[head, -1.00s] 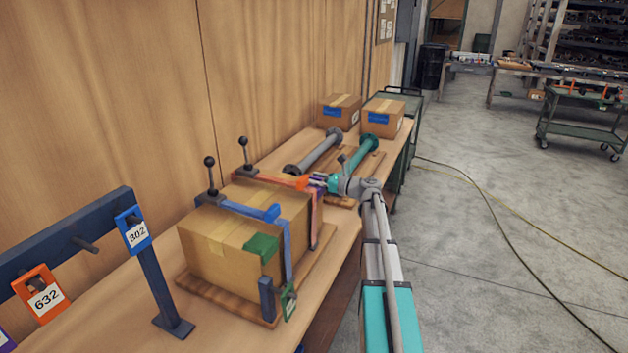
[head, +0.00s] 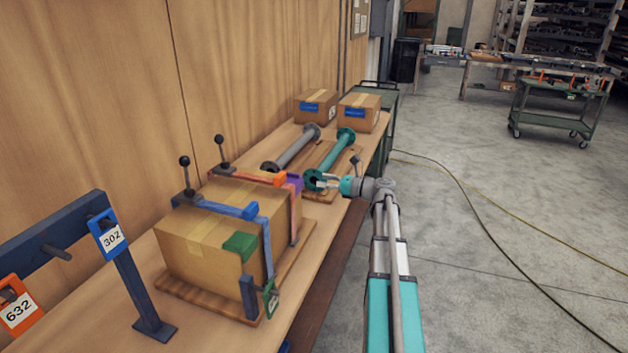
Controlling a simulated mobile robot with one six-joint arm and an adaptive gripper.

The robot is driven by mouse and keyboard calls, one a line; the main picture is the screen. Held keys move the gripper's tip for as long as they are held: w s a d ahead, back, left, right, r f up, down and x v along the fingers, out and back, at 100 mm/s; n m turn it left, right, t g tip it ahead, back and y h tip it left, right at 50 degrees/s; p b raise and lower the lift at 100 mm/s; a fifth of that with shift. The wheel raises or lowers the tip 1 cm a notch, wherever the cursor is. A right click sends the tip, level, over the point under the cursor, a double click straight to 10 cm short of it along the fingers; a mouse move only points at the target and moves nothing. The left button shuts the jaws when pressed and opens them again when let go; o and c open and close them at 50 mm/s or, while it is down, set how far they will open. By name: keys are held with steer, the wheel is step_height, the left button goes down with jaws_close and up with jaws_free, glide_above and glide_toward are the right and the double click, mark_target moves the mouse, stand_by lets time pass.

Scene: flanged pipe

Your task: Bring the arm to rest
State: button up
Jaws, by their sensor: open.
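My gripper (head: 322,183) is at the end of my outstretched arm, over the right edge of the workbench (head: 322,240). Its fingers are apart and point left, with nothing between them. In the picture the fingertips overlap the near flange of the teal flanged pipe (head: 334,155); I cannot tell whether they touch it. The teal pipe lies on a wooden board beside a grey flanged pipe (head: 296,149). A purple part (head: 295,184) shows just left of the fingertips, by the large clamped box.
A large cardboard box (head: 205,250) with blue, orange and green clamp parts stands on the bench. A rack with number tags (head: 109,234) is at the near left. Two small boxes (head: 359,113) stand at the far end. Open floor with cables (head: 470,230) lies to the right.

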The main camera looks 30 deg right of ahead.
steer(key=shift+s+d, duration=0.25)
steer(key=shift+s, duration=0.1)
steer(key=shift+s, duration=0.1)
stand_by(0.5)
